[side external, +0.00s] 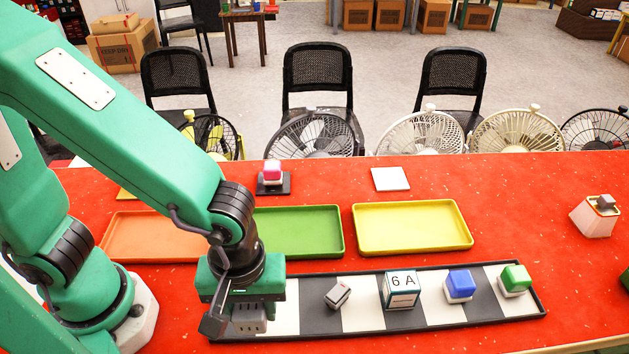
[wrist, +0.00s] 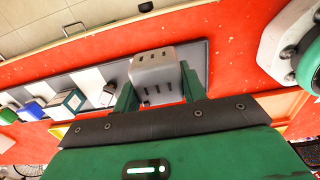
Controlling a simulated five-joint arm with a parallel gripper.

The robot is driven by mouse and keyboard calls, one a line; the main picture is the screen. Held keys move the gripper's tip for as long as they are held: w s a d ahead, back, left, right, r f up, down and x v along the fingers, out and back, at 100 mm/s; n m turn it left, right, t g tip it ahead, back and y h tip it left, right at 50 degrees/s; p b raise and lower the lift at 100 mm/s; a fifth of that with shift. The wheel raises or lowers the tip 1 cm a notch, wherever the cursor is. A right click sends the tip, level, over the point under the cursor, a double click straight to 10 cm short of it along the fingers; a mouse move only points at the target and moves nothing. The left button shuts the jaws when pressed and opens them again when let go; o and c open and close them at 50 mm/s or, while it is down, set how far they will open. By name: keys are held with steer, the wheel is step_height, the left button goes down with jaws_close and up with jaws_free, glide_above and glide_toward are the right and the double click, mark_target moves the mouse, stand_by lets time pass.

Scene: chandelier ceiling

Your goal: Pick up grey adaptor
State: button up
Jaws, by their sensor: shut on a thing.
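The grey adaptor (side external: 250,319), a pale grey block with dark slots, is at the left end of the striped black-and-white tray (side external: 425,325) in the side view. It also shows in the wrist view (wrist: 157,73). My gripper (side external: 244,312) is shut on it, with a green finger on either side in the wrist view (wrist: 158,88). My gripper hides the adaptor's upper part in the side view. I cannot tell whether the adaptor touches the tray.
Along the tray to the right stand a small grey block (side external: 338,295), a box marked 6 A (side external: 401,289), a blue-topped block (side external: 459,287) and a green-topped block (side external: 515,280). Behind lie orange (side external: 150,238), green (side external: 300,232) and yellow (side external: 412,228) trays.

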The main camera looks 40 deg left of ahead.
mark_target(238, 319)
steer(key=shift+s+d+r, duration=0.25)
steer(key=shift+s+r, duration=0.25)
steer(key=shift+s, duration=0.3)
steer(key=shift+s+d+r, duration=0.25)
steer(key=shift+s+r, duration=0.2)
steer(key=shift+s, duration=0.3)
steer(key=shift+w, duration=0.1)
